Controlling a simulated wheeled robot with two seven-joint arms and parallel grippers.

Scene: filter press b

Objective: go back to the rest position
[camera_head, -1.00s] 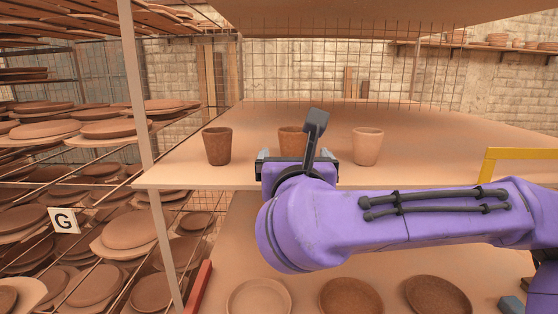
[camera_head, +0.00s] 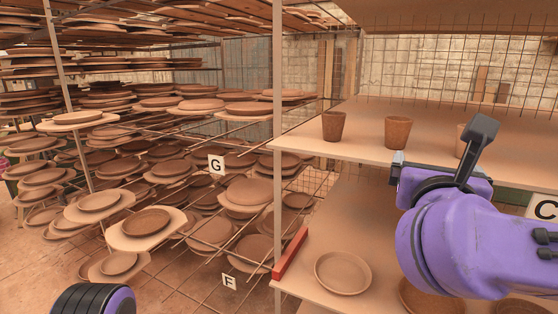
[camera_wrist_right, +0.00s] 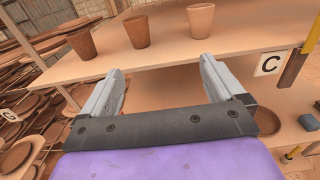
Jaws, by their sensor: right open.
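My right gripper (camera_wrist_right: 160,88) is open and empty in the right wrist view, its two grey fingers apart in front of the shelf edge. In the head view my purple right arm comes in from the right, and the gripper body (camera_head: 440,180) hides most of its fingers. Three clay cups stand upright on the upper shelf: a dark brown one (camera_head: 334,126), a reddish one (camera_head: 398,132) and a paler one (camera_head: 461,138) partly hidden by my arm. All three also show beyond the fingers in the right wrist view. My left gripper is not in view.
The upper shelf (camera_head: 365,147) has free room behind the cups. A lower shelf holds clay plates (camera_head: 343,273), with a red bar (camera_head: 291,254) at its left edge. Racks full of plates (camera_head: 247,195) stand at left, with signs G (camera_head: 216,164) and F (camera_head: 229,282). Sign C (camera_head: 545,208) is at right.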

